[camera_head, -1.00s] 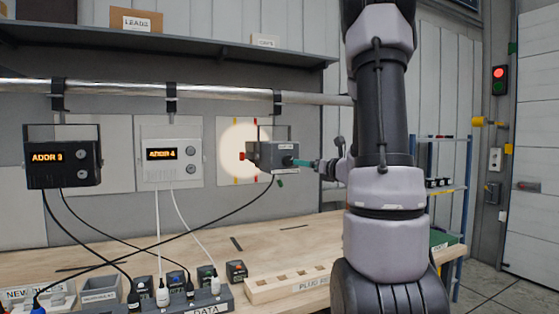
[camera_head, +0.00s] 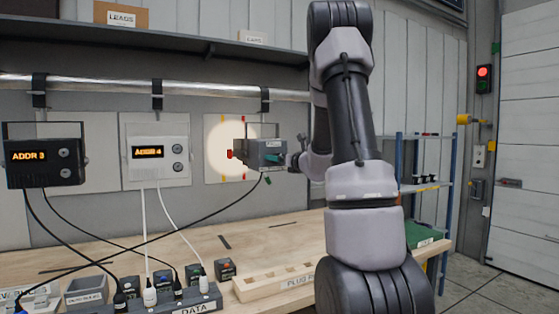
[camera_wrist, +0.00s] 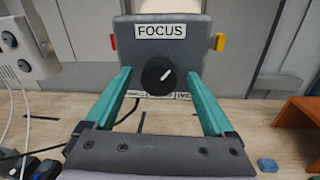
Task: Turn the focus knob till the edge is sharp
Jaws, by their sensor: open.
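The focus knob (camera_wrist: 158,76) is a round black dial with a white pointer line slanting to the upper right. It sits on a grey lamp box (camera_wrist: 186,28) labelled FOCUS, which hangs from the pipe in the head view (camera_head: 250,150). My gripper (camera_wrist: 160,73) is open, its teal fingers on either side of the knob with a gap at each side. In the head view my gripper (camera_head: 276,158) is at the right end of the box. The box's pale light disc (camera_head: 222,150) falls on the panel behind; how sharp its edge is I cannot tell.
A black ADDR 3 unit (camera_head: 45,160) and a white ADDR 4 unit (camera_head: 158,155) hang to the left, with cables down to a DATA strip (camera_head: 190,303). An orange object (camera_wrist: 299,122) stands at the right in the wrist view. The bench middle is clear.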

